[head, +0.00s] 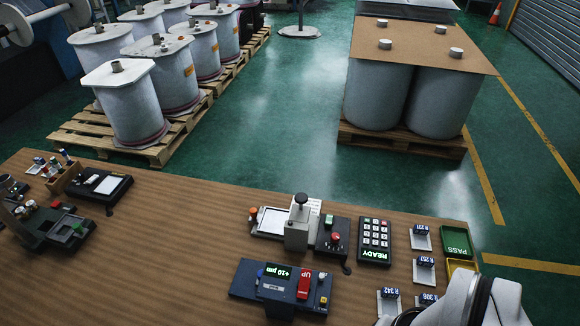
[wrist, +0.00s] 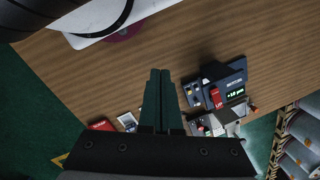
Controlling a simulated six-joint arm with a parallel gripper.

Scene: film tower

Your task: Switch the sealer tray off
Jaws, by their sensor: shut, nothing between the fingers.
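No label that I can read names the sealer tray. A press-like unit with a black knob (head: 300,198) and a pale plate stands at the table's middle back in the head view. Beside it is a black control box (head: 334,236) with a red and a green button. In front lies a dark blue unit (head: 281,287) with a "+10 µm" display and a red part marked UP (head: 305,284); the blue unit also shows in the wrist view (wrist: 222,82). My gripper (wrist: 160,73) is shut and empty, over the table, left of the blue unit there. Its fingers are outside the head view.
A keypad (head: 374,241) reading READY, several small displays and a green PASS tray (head: 456,241) are at the right. Another dark device (head: 48,227) with coloured knobs is far left. Bare wood (head: 180,240) lies between. Pallets of drums stand beyond the table.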

